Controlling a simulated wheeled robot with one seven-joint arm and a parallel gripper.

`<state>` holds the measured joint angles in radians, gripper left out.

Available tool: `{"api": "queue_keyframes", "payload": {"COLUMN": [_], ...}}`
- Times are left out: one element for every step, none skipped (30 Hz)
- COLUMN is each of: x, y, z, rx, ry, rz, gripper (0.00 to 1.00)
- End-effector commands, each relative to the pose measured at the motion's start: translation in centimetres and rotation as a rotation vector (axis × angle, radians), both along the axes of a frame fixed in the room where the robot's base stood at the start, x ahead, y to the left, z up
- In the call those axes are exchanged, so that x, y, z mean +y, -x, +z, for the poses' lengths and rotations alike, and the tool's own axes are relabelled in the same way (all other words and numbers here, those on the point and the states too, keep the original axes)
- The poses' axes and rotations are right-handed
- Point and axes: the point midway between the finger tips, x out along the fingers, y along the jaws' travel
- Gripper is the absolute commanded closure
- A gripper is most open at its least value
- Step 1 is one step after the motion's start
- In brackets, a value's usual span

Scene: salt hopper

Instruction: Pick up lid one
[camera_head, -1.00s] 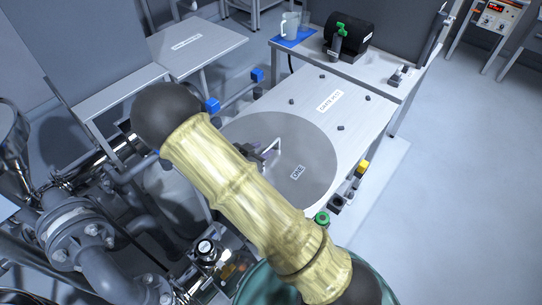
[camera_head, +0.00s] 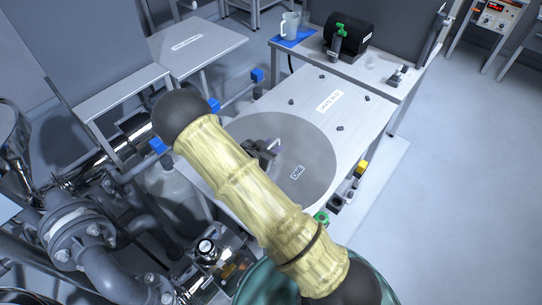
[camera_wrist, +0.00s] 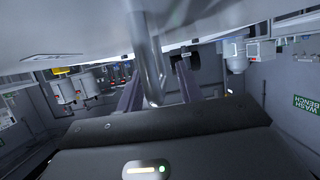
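Lid one (camera_head: 312,150) is a large round grey disc labelled ONE, lying flat on the pale table in the head view. Its bar handle (camera_head: 276,148) stands near the middle, partly covered by my gripper (camera_head: 265,152). In the wrist view, the lid's pale surface (camera_wrist: 75,25) fills the top and the metal handle (camera_wrist: 149,60) comes between the two fingers of my gripper (camera_wrist: 157,85). The fingers are apart, with a visible gap between the handle and the right finger. My arm hides the lid's left side in the head view.
Small dark pegs (camera_head: 340,128) stand on the table (camera_head: 365,125) beyond the lid. Pipes and a flanged valve (camera_head: 75,235) crowd the left; floor at right is clear.

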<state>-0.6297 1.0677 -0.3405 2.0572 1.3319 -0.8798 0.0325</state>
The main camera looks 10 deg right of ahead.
Motion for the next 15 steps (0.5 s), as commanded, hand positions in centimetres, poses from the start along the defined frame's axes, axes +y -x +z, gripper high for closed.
{"api": "queue_keyframes", "payload": {"x": [0.02,0.04,0.05,0.05,0.05,0.06,0.06,0.07,0.06,0.06,0.07,0.07,0.07,0.07,0.08], "y": [-0.02,-0.01,0.0,-0.01,-0.01,0.0,0.0,0.0,0.0,0.0,0.01,0.01,0.01,0.01,0.01], "z": [-0.01,-0.01,-0.01,-0.01,-0.01,0.0,0.0,0.0,0.01,0.01,0.01,0.01,0.01,0.01,0.02], "rx": [0.0,0.0,0.0,0.0,0.0,0.0,0.0,0.0,0.0,0.0,0.0,0.0,0.0,0.0,0.0], "ry": [0.0,0.0,0.0,0.0,0.0,0.0,0.0,0.0,0.0,0.0,0.0,0.0,0.0,0.0,0.0], "rz": [0.001,0.001,0.001,0.001,0.001,0.001,0.001,0.001,0.001,0.001,0.001,0.001,0.001,0.001,0.001], "gripper": [0.64,0.64,0.64,0.64,0.64,0.64,0.64,0.64,0.64,0.64,0.64,0.64,0.64,0.64,0.72]}}
